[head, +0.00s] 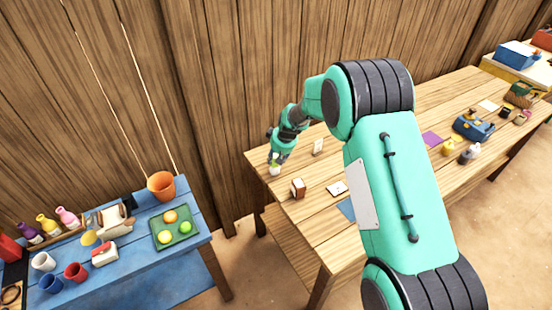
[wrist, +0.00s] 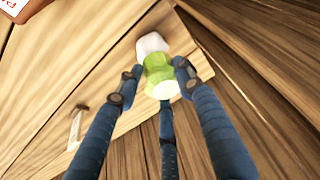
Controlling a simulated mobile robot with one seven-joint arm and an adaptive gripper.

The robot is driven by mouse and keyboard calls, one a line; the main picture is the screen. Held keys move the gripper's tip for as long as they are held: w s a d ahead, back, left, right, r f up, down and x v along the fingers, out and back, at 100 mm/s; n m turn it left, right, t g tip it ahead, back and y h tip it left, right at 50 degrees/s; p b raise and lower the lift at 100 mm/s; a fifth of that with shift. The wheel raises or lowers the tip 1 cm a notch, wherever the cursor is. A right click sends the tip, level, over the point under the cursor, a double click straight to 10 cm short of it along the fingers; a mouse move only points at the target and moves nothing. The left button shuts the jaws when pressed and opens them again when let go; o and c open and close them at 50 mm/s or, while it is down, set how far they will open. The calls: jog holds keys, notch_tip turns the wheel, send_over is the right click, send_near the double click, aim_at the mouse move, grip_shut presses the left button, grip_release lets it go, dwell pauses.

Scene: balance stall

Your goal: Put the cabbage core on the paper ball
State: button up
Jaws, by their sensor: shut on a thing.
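The cabbage core (wrist: 158,72) is light green with a pale end. My gripper (wrist: 155,80) is shut on it, with fingers on either side, over the end of the wooden table (head: 300,230). The paper ball (wrist: 152,43) is a white lump directly beyond the core in the wrist view. The two overlap there, and I cannot tell whether they touch. In the head view my gripper (head: 276,160) is at the table's far left corner, with a small white shape, apparently the paper ball (head: 275,171), just under it.
A brown block (head: 298,188) and a flat white card (head: 337,188) lie nearer the front. A small upright card (head: 318,146) stands right of the gripper. The table edge is close by. A separate blue table (head: 130,270) holds cups, bottles and a green tray (head: 158,240).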

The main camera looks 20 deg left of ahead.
jog(key=o, duration=1.2)
jog(key=shift+c, duration=0.2)
jog(key=p+v, duration=0.1)
jog(key=v, duration=1.1)
jog(key=shift+p, duration=0.4)
jog(key=shift+r, duration=0.1)
